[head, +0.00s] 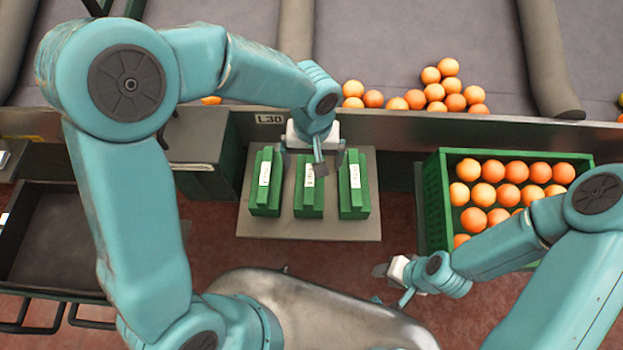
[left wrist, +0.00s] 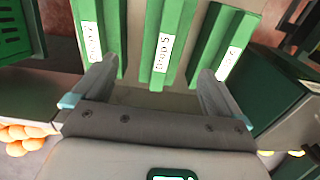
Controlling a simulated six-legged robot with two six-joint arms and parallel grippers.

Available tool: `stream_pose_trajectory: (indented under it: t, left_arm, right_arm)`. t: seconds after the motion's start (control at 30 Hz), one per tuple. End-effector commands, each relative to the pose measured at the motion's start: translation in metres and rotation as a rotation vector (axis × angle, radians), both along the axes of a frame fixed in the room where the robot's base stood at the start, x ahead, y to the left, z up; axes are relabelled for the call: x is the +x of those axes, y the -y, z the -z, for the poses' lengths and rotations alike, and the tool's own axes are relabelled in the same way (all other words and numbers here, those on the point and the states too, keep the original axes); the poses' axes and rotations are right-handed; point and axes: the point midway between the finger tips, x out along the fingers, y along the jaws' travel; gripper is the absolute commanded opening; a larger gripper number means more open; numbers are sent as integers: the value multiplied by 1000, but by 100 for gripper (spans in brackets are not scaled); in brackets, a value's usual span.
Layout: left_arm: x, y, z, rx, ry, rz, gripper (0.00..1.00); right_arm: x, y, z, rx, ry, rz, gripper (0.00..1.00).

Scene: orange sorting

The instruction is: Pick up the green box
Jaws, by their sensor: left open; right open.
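Three green boxes with white labels stand in a row on a grey stand (head: 308,228): the left box (head: 264,195), the middle box (head: 308,203) and the right box (head: 355,198). My left gripper (head: 313,162) is open and empty over the far part of the row, around the middle box as seen from above. The left wrist view shows its two spread fingers (left wrist: 155,75) with the middle box (left wrist: 165,40) ahead between them; I see no contact. The gripper hides part of the middle box. My right gripper (head: 388,283) is open and empty, right of and nearer than the stand.
A green crate (head: 433,200) of oranges stands on the right, partly behind my right arm. Loose oranges (head: 435,90) lie on the grey conveyor (head: 400,40) behind a metal rail (head: 390,130). A dark tray (head: 60,235) is at the left. Red floor shows between stand and crate.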

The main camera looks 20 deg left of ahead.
Motion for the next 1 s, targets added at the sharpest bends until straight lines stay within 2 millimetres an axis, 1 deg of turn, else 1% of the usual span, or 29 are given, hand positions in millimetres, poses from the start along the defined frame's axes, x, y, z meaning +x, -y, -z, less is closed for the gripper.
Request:
stream_pose_trajectory:
  t: [0.03,0.1,0.2,0.3,0.47,0.6,0.7,0.8,1.0]
  left_arm:
    - [-2,0,14,1,-5,2,100]
    - [-2,0,30,1,-7,1,100]
    - [-1,0,47,0,-3,2,100]
    - [-1,1,57,0,-1,2,100]
    - [1,-1,69,-1,-2,3,100]
    - [4,-7,92,0,-5,4,100]
    - [5,-6,106,0,-3,4,100]
    - [6,-7,112,-1,0,4,100]
    - [6,-6,113,-2,1,3,100]
  right_arm:
    - [0,0,1,0,0,0,43]
    - [0,0,2,0,0,0,43]
    - [0,0,3,0,0,0,43]
    - [0,0,3,0,0,0,43]
    - [0,0,2,0,0,0,43]
    - [0,0,-2,0,0,0,43]
    - [0,0,0,0,0,0,43]
    - [0,0,0,0,0,0,43]
    - [0,0,0,0,0,0,43]
